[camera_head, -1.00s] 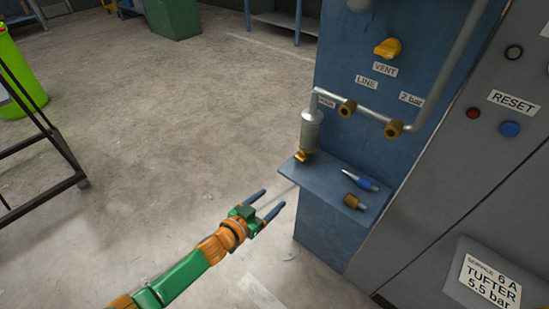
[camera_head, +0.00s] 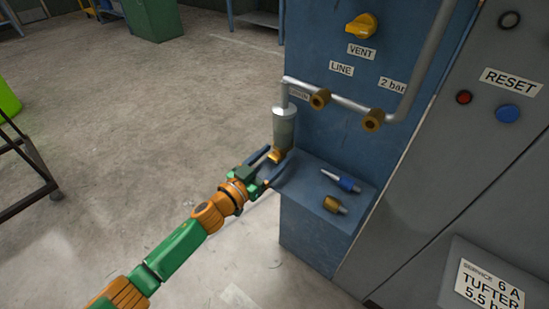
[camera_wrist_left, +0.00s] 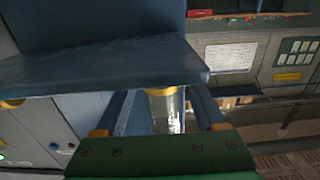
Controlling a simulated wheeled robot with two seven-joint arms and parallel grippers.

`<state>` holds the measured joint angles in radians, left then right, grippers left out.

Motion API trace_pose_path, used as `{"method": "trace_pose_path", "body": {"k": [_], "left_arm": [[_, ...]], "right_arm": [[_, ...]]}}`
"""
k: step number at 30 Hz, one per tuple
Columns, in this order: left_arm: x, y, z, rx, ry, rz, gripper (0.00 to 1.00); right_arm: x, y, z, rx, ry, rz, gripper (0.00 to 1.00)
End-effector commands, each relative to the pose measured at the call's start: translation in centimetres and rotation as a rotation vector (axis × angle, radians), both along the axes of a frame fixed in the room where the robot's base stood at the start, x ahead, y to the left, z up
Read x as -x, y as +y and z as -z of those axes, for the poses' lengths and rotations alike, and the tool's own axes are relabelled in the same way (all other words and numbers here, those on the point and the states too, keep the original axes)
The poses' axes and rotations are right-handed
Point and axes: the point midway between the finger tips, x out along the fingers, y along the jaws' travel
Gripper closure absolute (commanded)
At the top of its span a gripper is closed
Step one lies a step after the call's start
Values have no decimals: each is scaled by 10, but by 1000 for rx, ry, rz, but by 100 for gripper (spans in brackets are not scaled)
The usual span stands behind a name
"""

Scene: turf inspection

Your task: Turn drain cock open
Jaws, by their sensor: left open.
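The drain cock (camera_head: 277,154) is a small brass fitting at the bottom of the grey cylindrical filter bowl (camera_head: 284,126) on the blue panel. My left gripper (camera_head: 281,157) is open, with its two blue fingers on either side of the cock in the head view. I cannot tell whether they touch it. In the left wrist view the pale bowl (camera_wrist_left: 163,108) shows between the spread fingers of the left gripper (camera_wrist_left: 158,108); the cock is not clearly visible there. My right gripper is out of view.
A blue shelf (camera_head: 309,197) beside the cock holds a blue-handled tool (camera_head: 342,181) and a brass fitting (camera_head: 334,205). A pipe (camera_head: 345,104) with brass joints runs above. A yellow vent knob (camera_head: 361,26) is higher up.

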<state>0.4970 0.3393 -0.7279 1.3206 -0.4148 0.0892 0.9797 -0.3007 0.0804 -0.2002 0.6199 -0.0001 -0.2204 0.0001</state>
Motion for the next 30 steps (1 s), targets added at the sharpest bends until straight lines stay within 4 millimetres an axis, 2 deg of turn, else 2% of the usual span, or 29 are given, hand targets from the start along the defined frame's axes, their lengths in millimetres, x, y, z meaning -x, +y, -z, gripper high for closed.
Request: {"method": "trace_pose_path", "body": {"k": [8, 11, 16, 17, 22, 30], "left_arm": [[-5, -4, 0, -1, 1, 1, 28], [-5, -4, 0, -1, 1, 1, 50], [-5, -4, 0, -1, 1, 0, 96], [-5, -4, 0, -1, 1, 0, 100], [-5, -4, -1, -55, -39, 0, 100], [-3, -6, 0, -374, -270, 1, 100]], "right_arm": [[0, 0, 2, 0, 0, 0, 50], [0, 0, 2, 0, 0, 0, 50], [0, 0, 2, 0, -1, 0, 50], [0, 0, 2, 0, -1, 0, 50], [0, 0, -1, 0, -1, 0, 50], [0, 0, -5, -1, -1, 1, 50]]}}
